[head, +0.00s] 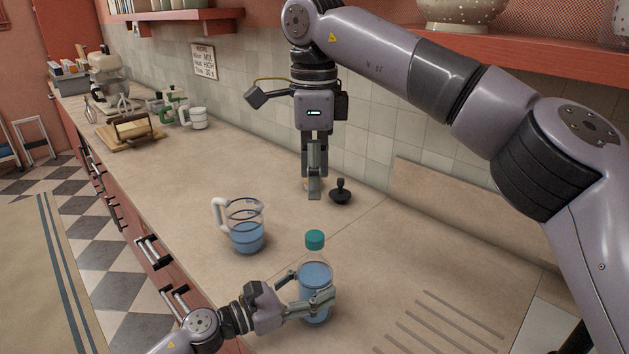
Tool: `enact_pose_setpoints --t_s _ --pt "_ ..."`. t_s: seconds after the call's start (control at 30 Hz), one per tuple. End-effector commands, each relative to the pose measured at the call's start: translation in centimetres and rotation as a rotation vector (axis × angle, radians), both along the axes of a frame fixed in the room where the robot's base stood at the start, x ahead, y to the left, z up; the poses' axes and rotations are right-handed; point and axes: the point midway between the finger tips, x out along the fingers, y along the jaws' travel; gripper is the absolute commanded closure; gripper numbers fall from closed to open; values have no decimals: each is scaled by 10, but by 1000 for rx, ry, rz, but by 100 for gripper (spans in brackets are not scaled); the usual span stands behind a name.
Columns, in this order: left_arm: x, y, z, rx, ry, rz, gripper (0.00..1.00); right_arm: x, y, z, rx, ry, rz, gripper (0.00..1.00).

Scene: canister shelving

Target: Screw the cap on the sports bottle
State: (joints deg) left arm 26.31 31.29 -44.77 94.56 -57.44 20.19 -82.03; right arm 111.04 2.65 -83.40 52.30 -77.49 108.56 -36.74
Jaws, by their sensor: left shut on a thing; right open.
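The sports bottle (314,275) stands upright on the counter and holds blue liquid. My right gripper (314,190) points down above the counter, behind and apart from the bottle and cap. Its fingers are seen nearly edge-on, and it is open with nothing visible held.
A clear pitcher (247,236) with blue liquid stands left of the bottle. A black stopper-like piece (340,192) lies near the wall beside my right gripper. Grooves mark the counter (440,320) at the front right.

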Motion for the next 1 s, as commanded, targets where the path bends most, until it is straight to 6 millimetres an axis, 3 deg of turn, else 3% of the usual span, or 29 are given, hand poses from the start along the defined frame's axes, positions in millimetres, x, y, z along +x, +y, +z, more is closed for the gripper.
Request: enact_pose_setpoints --t_s 0.1,0.13,0.47,0.83,1.0 --pt "0 0 0 0 0 0 100 0 0 0 0 0 0 51" --pt "0 0 0 0 0 0 43 0 0 0 0 0 0 51" --pt "0 0 0 0 0 0 21 0 0 0 0 0 0 51" --pt "-2 3 0 0 0 0 20 0 0 0 0 0 -1 51" --pt "-13 22 -1 1 3 2 20 0 0 0 0 0 -1 51"
